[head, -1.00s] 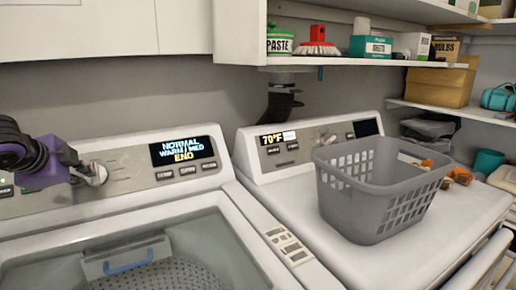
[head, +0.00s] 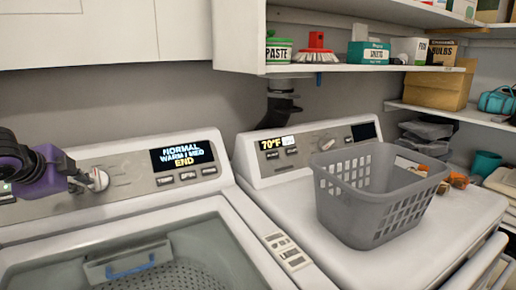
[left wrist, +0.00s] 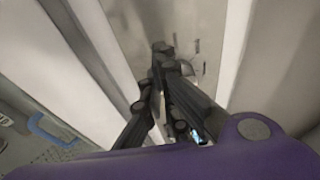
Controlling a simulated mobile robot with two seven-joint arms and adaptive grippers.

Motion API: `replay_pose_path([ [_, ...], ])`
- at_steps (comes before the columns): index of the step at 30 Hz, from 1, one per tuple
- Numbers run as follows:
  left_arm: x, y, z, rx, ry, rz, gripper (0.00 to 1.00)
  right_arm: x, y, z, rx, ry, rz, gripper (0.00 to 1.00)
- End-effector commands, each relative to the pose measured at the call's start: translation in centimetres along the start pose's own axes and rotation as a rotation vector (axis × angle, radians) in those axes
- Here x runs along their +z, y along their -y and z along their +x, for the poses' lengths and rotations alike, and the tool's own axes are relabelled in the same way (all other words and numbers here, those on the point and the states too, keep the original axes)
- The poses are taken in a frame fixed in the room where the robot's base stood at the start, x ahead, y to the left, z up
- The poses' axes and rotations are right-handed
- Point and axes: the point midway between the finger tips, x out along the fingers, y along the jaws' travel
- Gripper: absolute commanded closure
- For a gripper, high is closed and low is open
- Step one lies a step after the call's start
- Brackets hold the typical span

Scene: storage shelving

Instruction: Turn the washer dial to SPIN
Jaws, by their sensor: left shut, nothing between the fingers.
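The washer (head: 205,225) has a control panel with a silver dial (head: 98,180) left of its screen. The screen (head: 183,157) reads NORMAL, WARM / MED, END. My purple and black left gripper (head: 82,182) is at the dial's left side in the head view, its fingers partly hidden by its body. In the left wrist view, the dark fingers (left wrist: 165,52) are closed together with nothing between them. The dial (left wrist: 188,68) shows there just right of the fingertips, partly covered; I cannot tell whether they touch. My right gripper is not in view.
The washer's lid is open, its tub exposed. A dryer (head: 270,185) stands to the right with a grey laundry basket (head: 365,215) on top. A shelf (head: 345,69) above the dryer holds boxes, a tub and a red brush. White cabinets (head: 110,30) hang above the washer.

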Motion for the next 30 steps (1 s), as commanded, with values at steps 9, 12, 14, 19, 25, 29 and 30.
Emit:
replay_pose_path([
  [9, -1.0, 0.6, -3.7, -0.006, -0.004, -0.001, 1.00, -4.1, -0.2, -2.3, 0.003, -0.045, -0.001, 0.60],
  [12, -1.2, 0.5, -4.5, -0.006, -0.004, 0.001, 1.00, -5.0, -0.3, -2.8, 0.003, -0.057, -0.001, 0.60],
  [14, -1.3, 0.5, -4.8, -0.005, -0.003, 0.000, 1.00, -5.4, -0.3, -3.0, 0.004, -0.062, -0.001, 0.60],
  [19, -1.3, 0.2, -4.9, -0.003, -0.001, -0.001, 1.00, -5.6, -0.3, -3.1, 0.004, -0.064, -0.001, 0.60],
  [25, -1.3, 0.2, -4.8, -0.003, -0.001, 0.000, 1.00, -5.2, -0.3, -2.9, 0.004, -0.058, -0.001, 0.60],
  [29, -2.2, 1.0, -5.0, -0.025, -0.023, -0.005, 1.00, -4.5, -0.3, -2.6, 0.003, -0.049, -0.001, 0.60],
  [30, -2.7, 1.4, -5.0, -0.036, -0.036, -0.011, 1.00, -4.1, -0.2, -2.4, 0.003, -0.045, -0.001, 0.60],
])
